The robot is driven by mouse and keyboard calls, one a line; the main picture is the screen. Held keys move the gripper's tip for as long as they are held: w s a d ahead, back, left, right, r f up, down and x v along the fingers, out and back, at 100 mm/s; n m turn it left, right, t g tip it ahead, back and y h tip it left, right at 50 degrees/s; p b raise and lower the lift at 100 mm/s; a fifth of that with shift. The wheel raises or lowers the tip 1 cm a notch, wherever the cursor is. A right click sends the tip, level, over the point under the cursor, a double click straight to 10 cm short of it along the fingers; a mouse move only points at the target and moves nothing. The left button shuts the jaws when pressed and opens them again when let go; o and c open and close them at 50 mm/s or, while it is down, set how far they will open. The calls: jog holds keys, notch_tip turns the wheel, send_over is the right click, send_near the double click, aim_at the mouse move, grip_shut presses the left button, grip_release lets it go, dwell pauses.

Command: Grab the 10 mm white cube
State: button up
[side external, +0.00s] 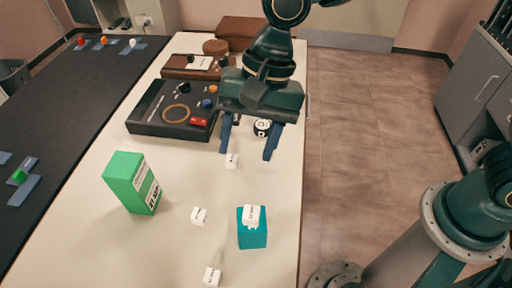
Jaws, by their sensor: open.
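Several small white cubes with dark print are on the pale table. One white cube (232,161) lies just below my gripper's left finger. Another white cube (199,216) lies in the middle, and another (212,276) near the front. One more white cube (251,214) sits on top of a teal block (252,237). The print is too small to tell which cube is the 10 mm one. My gripper (247,153) points down with its fingers wide apart and nothing between them. I cannot tell its exact height above the table.
A green box (132,182) stands upright at left. A round black-and-white object (262,128) is behind my fingers. A brown box (240,30) is at the back. The table's front left is clear.

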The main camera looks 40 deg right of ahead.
jog(key=s+a+f+m+g, duration=0.2)
jog(key=s+a+f, duration=0.1)
jog(key=a+f, duration=0.5)
jog(key=shift+s+a+m, duration=0.3)
jog(key=shift+s+a, duration=0.1)
jog(key=shift+a, duration=0.65)
jog(key=shift+f, duration=0.1)
send_over(212, 276)
jog(key=w+d, duration=0.2)
jog(key=shift+s+a+f, duration=0.1)
jog(key=shift+f, duration=1.85)
jog(key=shift+s+a+f, duration=0.1)
jog(key=shift+f, duration=1.8)
jog(key=shift+x, duration=2.6)
jog(key=shift+s+d, duration=0.1)
jog(key=c, duration=1)
